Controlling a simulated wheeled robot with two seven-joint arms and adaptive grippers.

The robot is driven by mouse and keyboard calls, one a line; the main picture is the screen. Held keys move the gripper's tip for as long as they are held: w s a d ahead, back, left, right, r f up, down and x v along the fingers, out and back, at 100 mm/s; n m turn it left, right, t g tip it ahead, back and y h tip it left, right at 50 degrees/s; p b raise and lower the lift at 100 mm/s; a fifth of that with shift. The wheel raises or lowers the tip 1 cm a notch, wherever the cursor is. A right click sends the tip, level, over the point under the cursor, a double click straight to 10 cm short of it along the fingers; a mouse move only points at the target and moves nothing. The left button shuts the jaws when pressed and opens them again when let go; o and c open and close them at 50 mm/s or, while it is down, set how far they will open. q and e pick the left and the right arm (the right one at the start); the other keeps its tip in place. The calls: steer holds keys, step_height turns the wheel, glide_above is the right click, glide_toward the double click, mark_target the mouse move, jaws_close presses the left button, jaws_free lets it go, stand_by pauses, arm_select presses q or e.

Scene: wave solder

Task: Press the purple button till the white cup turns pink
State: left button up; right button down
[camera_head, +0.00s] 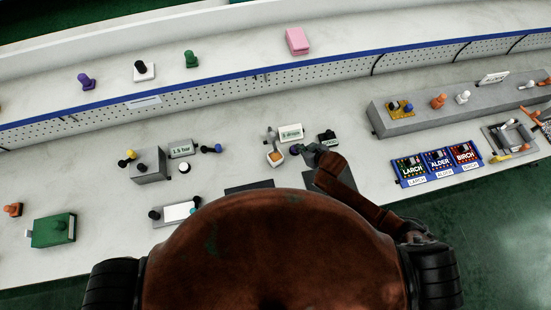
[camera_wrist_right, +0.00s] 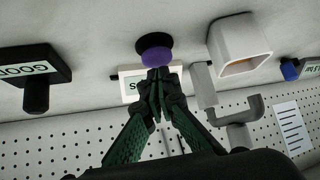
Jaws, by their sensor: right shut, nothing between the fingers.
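The purple button (camera_wrist_right: 156,56), on a round black base, shows in the right wrist view. My right gripper (camera_wrist_right: 158,76) is shut and empty, its tips at the button's near edge; I cannot tell whether they touch or press it. In the head view this gripper (camera_head: 308,149) hides most of the button's spot. The square white cup (camera_wrist_right: 238,48) stands beside the button, white outside with an orange-brown inside; in the head view the cup (camera_head: 275,158) is left of the gripper. It is not pink. My left gripper is not in view.
A "5 drops" sign (camera_head: 291,133) stands behind the button. A black block with a "GOOD" label (camera_head: 327,138) is close to the right gripper, and a grey bracket (camera_wrist_right: 232,108) sits near the cup. A pegboard wall (camera_head: 250,86) runs behind.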

steer(key=shift+f, duration=0.1)
steer(key=shift+f+b, duration=0.6)
steer(key=shift+f, duration=0.3)
steer(key=shift+r, duration=0.15)
steer(key=shift+r+p, duration=0.85)
steer(key=shift+p, duration=0.3)
steer(key=shift+r, duration=0.1)
step_height(320, 180, up, 5)
steer(key=p, duration=0.5)
